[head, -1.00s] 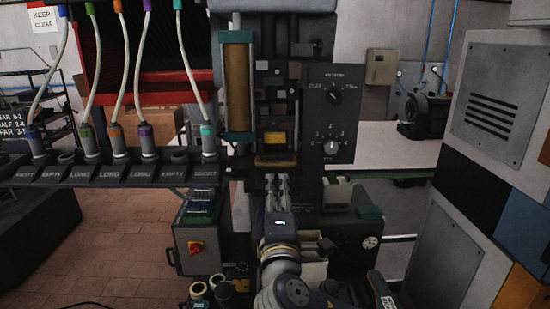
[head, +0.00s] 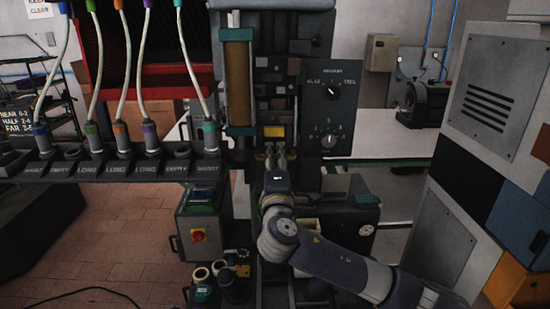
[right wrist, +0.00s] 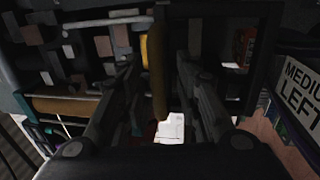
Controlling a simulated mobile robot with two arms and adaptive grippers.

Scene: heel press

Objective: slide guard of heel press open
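The heel press stands in the middle of the head view, with an upright amber column (head: 238,82) and a yellow square (head: 274,131) on its front. My right gripper (head: 276,152) is at the press front, just below the yellow square. In the right wrist view, a yellow-brown bar (right wrist: 157,75), which looks like the guard's handle, lies between the two spread fingers. The fingers look open, with the bar between them and no clear contact. In the head view the gripper hides most of this bar. My left gripper is out of view.
A dark panel with two knobs (head: 331,91) is right of the gripper. A rack (head: 125,169) with several cabled plugs juts out at left. A grey cabinet (head: 497,85) stands at right. The wrist view shows a "MEDIUM LEFT" sign (right wrist: 302,92).

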